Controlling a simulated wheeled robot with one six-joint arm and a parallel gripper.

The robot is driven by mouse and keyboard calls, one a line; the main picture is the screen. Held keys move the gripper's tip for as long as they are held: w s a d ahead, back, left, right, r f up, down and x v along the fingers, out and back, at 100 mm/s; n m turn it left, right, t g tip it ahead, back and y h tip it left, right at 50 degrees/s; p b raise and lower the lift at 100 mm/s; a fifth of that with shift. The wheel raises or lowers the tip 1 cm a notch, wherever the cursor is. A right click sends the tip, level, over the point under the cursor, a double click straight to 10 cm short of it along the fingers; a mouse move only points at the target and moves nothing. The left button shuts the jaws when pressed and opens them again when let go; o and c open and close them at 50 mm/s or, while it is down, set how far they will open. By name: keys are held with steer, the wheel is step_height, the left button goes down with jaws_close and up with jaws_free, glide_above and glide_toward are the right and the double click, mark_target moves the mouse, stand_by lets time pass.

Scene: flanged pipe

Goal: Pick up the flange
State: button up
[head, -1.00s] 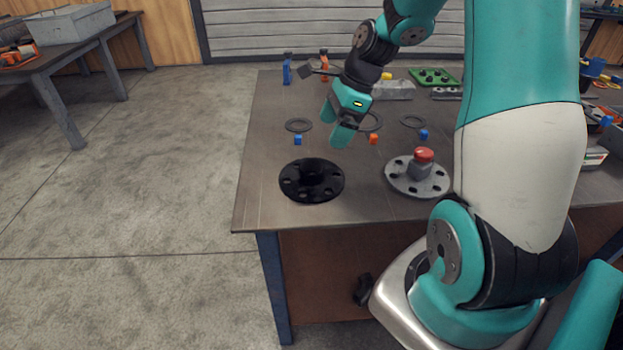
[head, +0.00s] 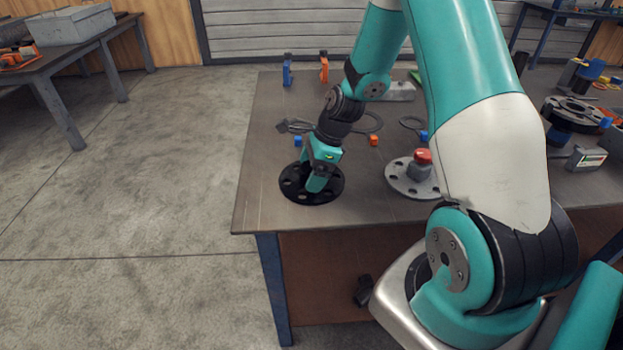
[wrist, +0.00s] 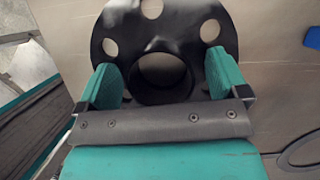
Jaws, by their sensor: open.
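The black flange (head: 292,188) lies flat on the table near its front left corner. It is a round disc with bolt holes and a raised hub. My gripper (head: 314,184) is down at the flange and covers much of its hub in the head view. In the wrist view my gripper (wrist: 165,85) is open, with one teal finger on each side of the flange's hub (wrist: 163,78). I cannot tell whether the fingers touch it. A second flange, grey (head: 402,181), stands to the right with a red-topped grey part (head: 422,162) at its middle.
The table (head: 262,190) has a free strip at its left and front edges. Behind my gripper are a small blue block (head: 298,141), an orange block (head: 374,140) and dark rings. Blue (head: 287,70) and orange (head: 324,68) tools stand at the back.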

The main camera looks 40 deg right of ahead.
steer(key=c, duration=1.3)
steer(key=shift+r, duration=0.1)
steer(key=shift+c, duration=0.2)
